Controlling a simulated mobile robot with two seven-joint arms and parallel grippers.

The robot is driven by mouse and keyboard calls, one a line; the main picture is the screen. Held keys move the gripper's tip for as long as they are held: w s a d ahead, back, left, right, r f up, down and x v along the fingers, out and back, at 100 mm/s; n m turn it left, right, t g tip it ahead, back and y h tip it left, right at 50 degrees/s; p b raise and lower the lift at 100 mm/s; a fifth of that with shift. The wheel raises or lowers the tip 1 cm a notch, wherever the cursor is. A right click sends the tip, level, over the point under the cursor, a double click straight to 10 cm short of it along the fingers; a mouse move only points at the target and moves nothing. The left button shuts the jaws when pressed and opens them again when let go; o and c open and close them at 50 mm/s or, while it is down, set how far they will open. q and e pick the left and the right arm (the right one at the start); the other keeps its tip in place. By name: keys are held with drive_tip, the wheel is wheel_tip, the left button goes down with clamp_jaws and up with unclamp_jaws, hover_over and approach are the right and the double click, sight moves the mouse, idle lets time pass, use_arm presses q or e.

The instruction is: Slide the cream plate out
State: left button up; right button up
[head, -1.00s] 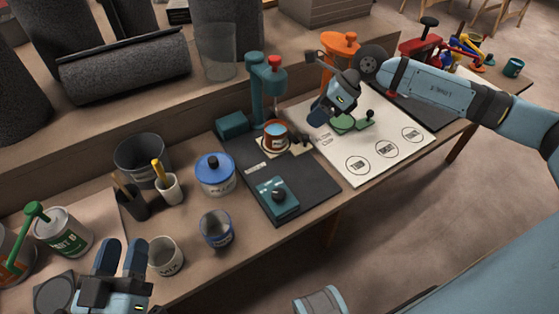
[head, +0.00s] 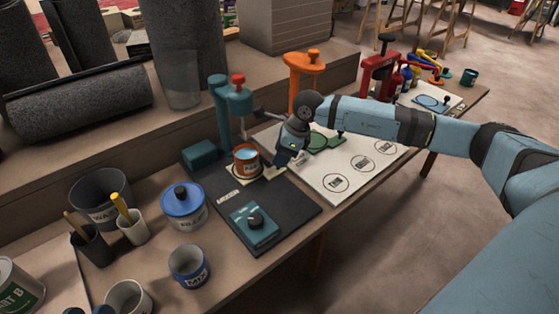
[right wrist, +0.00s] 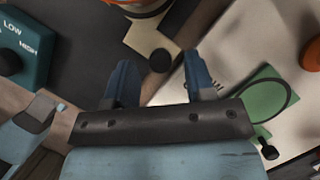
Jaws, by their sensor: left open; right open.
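The cream plate (head: 235,172) lies under the brown can (head: 247,163) at the teal press (head: 222,112), on the dark mat. In the right wrist view the cream plate (right wrist: 146,38) shows with its black knob (right wrist: 160,60) facing my gripper. My right gripper (head: 288,160) is just right of the plate's knob end. Its open fingers (right wrist: 160,78) point at the knob, which sits between and beyond the fingertips; no contact shows. In the head view the gripper hides the knob. My left gripper (head: 88,311) shows only as fingertips at the bottom edge.
A teal box with a dial (head: 254,225) sits on the dark mat's front part. A green plate (head: 318,141) lies on the white board (head: 345,180) with labelled circles, before an orange press (head: 303,75). A blue-lidded pot (head: 183,207) and several cups stand left.

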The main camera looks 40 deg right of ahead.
drive_tip(key=shift+x, duration=0.75)
use_arm(q)
drive_tip(key=shift+f, duration=0.35)
